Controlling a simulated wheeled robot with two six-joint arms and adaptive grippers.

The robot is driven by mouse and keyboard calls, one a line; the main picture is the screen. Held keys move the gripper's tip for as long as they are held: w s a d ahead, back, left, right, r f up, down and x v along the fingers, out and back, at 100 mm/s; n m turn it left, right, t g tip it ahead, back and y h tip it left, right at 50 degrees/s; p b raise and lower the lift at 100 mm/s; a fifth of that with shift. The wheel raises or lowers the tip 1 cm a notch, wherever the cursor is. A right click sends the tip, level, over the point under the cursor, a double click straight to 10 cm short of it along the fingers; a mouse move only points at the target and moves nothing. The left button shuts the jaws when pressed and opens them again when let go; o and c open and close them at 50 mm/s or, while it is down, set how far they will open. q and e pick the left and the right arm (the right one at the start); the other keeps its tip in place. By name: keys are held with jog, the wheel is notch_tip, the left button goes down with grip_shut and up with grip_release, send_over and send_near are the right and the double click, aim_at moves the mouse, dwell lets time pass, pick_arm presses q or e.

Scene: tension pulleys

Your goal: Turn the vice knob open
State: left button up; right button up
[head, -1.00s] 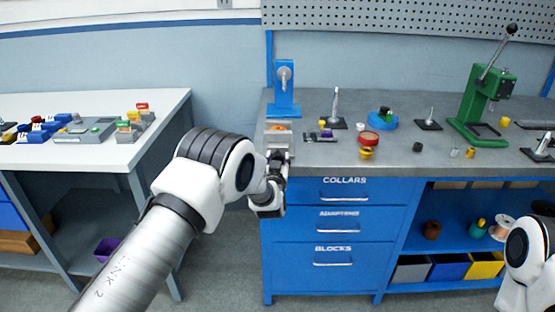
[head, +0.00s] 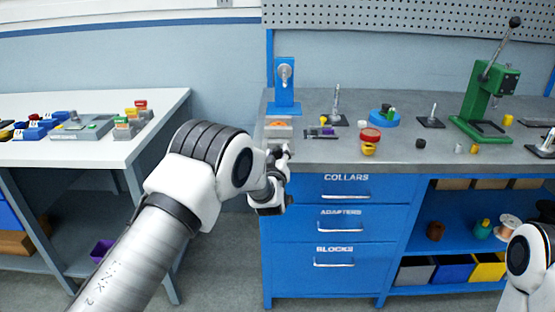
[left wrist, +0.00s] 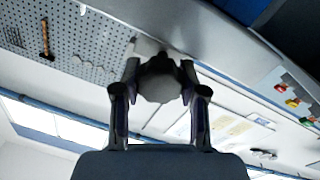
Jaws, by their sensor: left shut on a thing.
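The vice (head: 278,131) appears as a small grey body with an orange piece on top, at the left front edge of the grey workbench. My left gripper (head: 282,152) is in front of it at the bench edge. In the left wrist view, my left gripper (left wrist: 160,70) is shut on a grey, rounded, faceted knob (left wrist: 160,88), with one finger on each side of it. In the head view the knob is mostly hidden by the gripper. My right gripper is out of view; only part of my right arm shows at the lower right.
A blue stand (head: 284,88) rises behind the vice. A red dish (head: 370,134), a blue round base (head: 384,118) and a green press (head: 484,100) stand further right. Drawers (head: 333,221) lie below the bench. A white table (head: 85,155) is at the left, across a gap.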

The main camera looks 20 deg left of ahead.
pick_arm(q)
jog(key=shift+n, duration=0.5)
jog(key=o, duration=1.2)
jog(key=shift+c, duration=0.2)
jog(key=v, duration=1.2)
